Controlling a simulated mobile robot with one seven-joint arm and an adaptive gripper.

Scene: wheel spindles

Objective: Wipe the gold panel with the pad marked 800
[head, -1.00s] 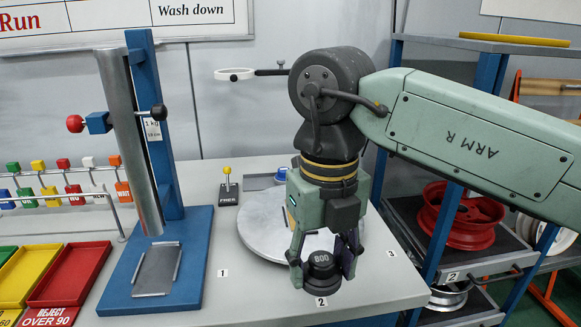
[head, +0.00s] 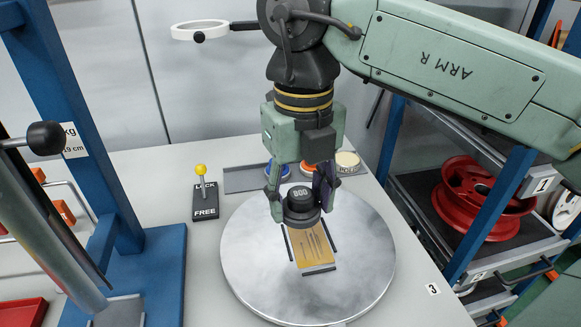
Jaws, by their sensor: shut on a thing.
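My gripper (head: 300,194) is shut on the black pad marked 800 (head: 301,202). The pad is over the far end of the gold panel (head: 312,251), and I cannot tell whether it touches. The gold panel lies on a round grey turntable (head: 250,265) between dark edge strips, with dark streaks along its visible part. The panel's far end is hidden behind the pad and gripper.
A lever (head: 203,181) with a yellow knob, on a LOCK/FREE plate, stands left of the turntable. Other round pads, including a cream one (head: 347,160), sit behind it. A blue stand (head: 150,262) rises at left. A shelf with a red wheel (head: 483,200) is at right.

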